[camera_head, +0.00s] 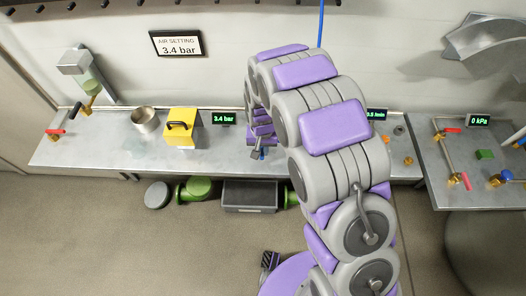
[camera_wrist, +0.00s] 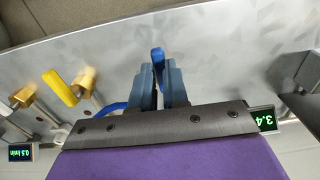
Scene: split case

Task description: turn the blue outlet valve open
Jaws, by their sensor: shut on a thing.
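The blue outlet valve handle (camera_wrist: 157,56) shows as a bright blue end between my fingertips in the wrist view. My gripper (camera_wrist: 160,72) is shut on it. Another bright blue length (camera_wrist: 112,107) shows left of my fingers; I cannot tell whether it is part of the same handle. The valve's body is hidden behind my fingers and wrist. In the head view my gripper (camera_head: 258,153) is small, over the bench's front edge behind my arm.
A yellow lever (camera_wrist: 60,88) and brass fittings (camera_wrist: 27,96) stand left of my gripper. A 3.4 bar display (camera_head: 223,118), yellow box (camera_head: 183,130) and metal pot (camera_head: 144,121) stand on the bench (camera_head: 105,150). A black crate (camera_head: 249,196) sits on the floor below.

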